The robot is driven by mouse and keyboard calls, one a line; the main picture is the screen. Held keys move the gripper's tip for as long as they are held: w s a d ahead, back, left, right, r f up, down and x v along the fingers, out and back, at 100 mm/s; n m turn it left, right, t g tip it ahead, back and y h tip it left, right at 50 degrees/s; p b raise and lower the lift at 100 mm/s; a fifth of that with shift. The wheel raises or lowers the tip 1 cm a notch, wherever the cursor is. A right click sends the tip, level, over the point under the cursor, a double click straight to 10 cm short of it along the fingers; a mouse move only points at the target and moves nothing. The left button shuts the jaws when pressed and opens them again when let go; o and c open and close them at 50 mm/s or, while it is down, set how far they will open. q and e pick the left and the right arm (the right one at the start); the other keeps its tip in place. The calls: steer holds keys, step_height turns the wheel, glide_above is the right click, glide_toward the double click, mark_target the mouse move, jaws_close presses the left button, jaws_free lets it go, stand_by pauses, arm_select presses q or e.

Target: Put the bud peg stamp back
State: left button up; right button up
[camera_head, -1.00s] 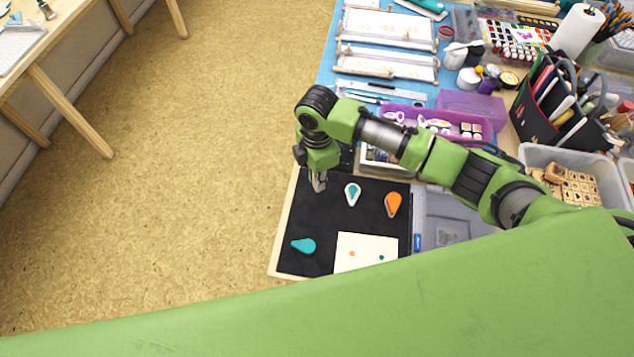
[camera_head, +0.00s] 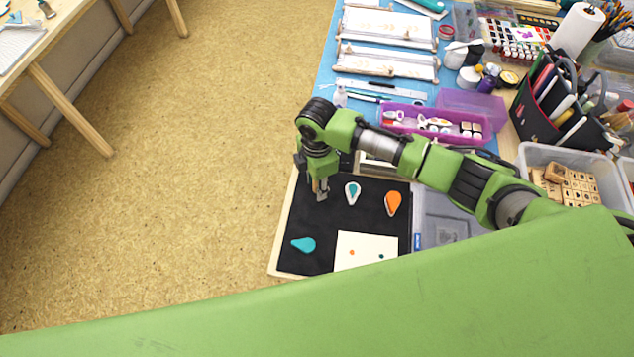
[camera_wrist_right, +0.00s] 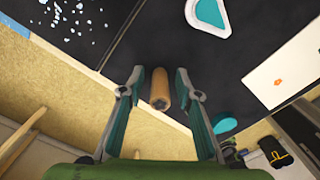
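A small wooden peg stamp (camera_wrist_right: 160,88) shows in the right wrist view, with a dark patterned end facing the camera. It is between the fingers of my right gripper (camera_wrist_right: 159,76), with a visible gap on each side. The right gripper is open. In the head view, the right gripper (camera_head: 322,193) is over the upper left part of the black mat (camera_head: 335,225); the peg is hard to make out there. My left gripper is not in view.
A teal inkpad in a white tray (camera_head: 352,193), an orange inkpad (camera_head: 393,203), a teal lid (camera_head: 303,245) and a white card (camera_head: 366,240) with small marks lie on the mat. A purple box (camera_head: 430,124) stands behind.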

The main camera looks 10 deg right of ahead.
step_height(320, 180, up, 12)
steer(key=shift+r+b, duration=0.2)
steer(key=shift+b, duration=0.3)
steer(key=shift+f, duration=0.1)
stand_by(1.2)
